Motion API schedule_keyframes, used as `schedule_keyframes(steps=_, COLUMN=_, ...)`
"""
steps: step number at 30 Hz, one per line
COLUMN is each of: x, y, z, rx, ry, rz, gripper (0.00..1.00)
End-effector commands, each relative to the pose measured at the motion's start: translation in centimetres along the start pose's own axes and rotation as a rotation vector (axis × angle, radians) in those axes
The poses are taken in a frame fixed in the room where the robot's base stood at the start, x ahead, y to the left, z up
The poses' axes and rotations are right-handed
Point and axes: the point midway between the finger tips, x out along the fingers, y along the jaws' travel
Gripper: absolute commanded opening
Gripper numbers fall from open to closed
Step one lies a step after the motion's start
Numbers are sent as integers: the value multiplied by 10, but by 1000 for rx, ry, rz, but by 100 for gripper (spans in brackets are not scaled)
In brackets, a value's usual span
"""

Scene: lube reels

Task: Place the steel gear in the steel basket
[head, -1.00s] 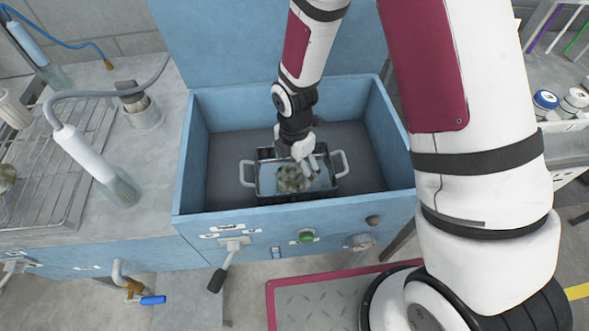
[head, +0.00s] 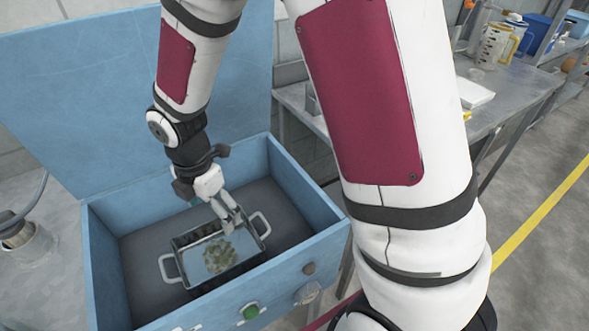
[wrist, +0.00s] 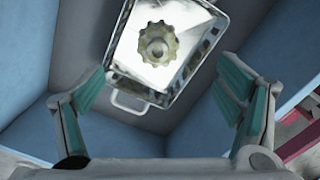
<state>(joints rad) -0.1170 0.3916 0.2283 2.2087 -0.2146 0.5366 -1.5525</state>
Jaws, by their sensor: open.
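The steel gear (head: 219,255) is a round, toothed, dull brownish-grey piece lying inside the steel basket (head: 174,250). The basket is a shallow rectangular tray with a loop handle at each end, standing inside the blue box. In the wrist view the gear (wrist: 157,45) lies flat within the basket (wrist: 135,88), its raised hub facing the camera. My gripper (head: 233,216) is above the basket's back right side, apart from the gear. In the wrist view my gripper (wrist: 160,95) has its two teal-padded fingers wide apart with nothing between them.
The blue box (head: 300,262) has high walls around the basket and a raised lid (head: 130,90) behind. A green button (head: 250,311) is on its front. A grey bench (head: 545,85) with jugs stands at the right. Grey floor lies open beyond.

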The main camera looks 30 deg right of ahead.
Motion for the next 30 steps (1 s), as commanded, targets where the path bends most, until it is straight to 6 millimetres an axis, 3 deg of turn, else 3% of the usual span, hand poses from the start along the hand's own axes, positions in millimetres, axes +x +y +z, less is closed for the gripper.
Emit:
schedule_keyframes(steps=6, x=-82, y=-35, z=31, rx=458, ry=-58, rz=87, gripper=86)
schedule_keyframes(steps=15, x=-169, y=-110, z=47, rx=1145, ry=-32, rz=227, gripper=86)
schedule_keyframes(steps=24, x=-216, y=-186, z=36, rx=1772, ry=122, rz=346, gripper=86)
schedule_keyframes(steps=30, x=-223, y=-213, z=28, rx=1996, ry=210, rz=370, gripper=86)
